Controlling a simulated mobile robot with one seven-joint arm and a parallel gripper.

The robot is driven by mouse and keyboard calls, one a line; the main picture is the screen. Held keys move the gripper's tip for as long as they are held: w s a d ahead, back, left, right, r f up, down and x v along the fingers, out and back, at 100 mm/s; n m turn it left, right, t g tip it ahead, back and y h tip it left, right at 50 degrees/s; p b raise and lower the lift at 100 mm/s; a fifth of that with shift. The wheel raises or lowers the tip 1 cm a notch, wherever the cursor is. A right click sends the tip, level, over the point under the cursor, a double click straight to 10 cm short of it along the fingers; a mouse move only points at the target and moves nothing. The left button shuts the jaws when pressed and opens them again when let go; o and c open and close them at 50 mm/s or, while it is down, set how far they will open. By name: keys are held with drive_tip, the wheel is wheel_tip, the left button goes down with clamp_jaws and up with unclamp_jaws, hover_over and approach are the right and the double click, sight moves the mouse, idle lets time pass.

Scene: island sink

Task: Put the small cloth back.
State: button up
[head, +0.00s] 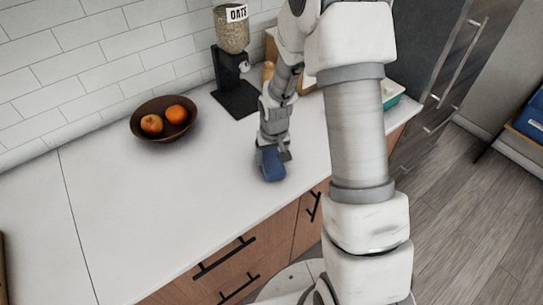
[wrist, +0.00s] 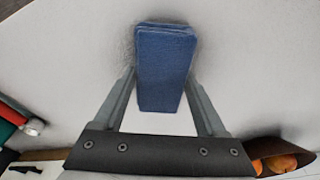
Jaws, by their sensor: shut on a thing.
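The small cloth (head: 270,163) is a blue, folded, block-like piece over the white counter, near its front edge. It also shows in the wrist view (wrist: 165,60), upper middle, between the two fingers. My gripper (wrist: 161,85) is shut on the cloth, with one finger on each side. In the head view my gripper (head: 272,150) points down with the cloth at its tips. The cloth is very close to the counter; I cannot tell whether it touches it.
An oats dispenser (head: 233,95) stands behind my gripper. A teal-edged container (head: 393,92) is partly hidden behind my arm.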

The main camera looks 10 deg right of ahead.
sight(273, 163)
drive_tip(key=shift+f, duration=0.2)
drive_tip(key=o, duration=1.1)
drive_tip(key=shift+o, duration=0.2)
drive_tip(key=shift+r, duration=0.1)
drive_tip(key=s+r+t, duration=0.1)
drive_tip(key=s+r, duration=0.4)
drive_tip(key=r, duration=0.7)
drive_tip(key=s+r+t, duration=0.1)
drive_tip(key=s+r, duration=0.5)
drive_tip(key=r, duration=0.7)
drive_tip(key=s+r+t, duration=0.1)
drive_tip(key=s+r, duration=0.4)
drive_tip(key=s, duration=0.6)
drive_tip(key=shift+t, duration=0.3)
